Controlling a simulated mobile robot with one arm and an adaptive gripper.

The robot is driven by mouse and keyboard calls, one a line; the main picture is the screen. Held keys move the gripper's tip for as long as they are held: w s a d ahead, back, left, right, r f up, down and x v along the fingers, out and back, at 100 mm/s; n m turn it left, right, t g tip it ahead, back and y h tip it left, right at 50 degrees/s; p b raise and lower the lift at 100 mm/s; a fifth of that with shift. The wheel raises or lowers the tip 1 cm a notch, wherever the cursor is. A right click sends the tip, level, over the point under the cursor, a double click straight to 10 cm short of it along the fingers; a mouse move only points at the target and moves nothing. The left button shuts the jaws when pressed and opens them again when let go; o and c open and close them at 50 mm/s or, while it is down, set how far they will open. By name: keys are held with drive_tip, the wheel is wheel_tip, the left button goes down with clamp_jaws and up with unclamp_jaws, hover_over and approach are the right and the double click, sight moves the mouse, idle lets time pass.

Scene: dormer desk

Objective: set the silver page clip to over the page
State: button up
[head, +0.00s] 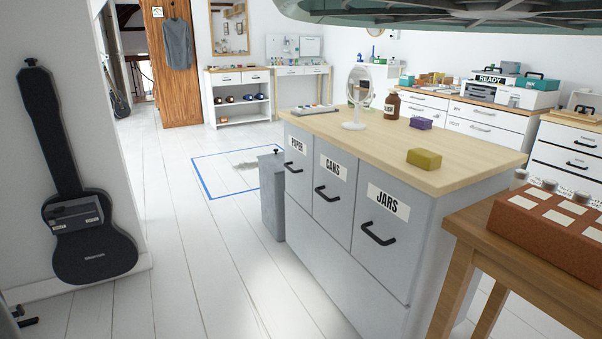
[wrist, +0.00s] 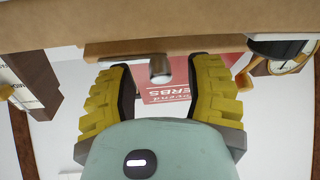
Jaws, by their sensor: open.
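In the wrist view my gripper (wrist: 162,72) is open, with its two yellow ribbed fingers well apart. A small silver rounded piece (wrist: 160,69) shows between the fingertips, in front of a tan wooden edge. It may be the silver page clip, but its full shape is hidden. Neither finger visibly touches it. Behind it is a red printed surface (wrist: 168,92) with white lettering, partly hidden by the fingers; I cannot tell whether it is the page. In the head view I cannot make out my gripper, the clip or the page.
In the wrist view a black round object (wrist: 278,48) and a dial (wrist: 292,62) are right of the fingers; a brown block (wrist: 32,80) is left. The head view shows a grey cabinet (head: 330,205), a wooden table (head: 470,222) with a brown box (head: 545,222), and open floor.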

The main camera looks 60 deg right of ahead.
drive_tip(key=shift+w, duration=0.1)
clamp_jaws()
idle(0.5)
drive_tip(key=shift+f, duration=0.1)
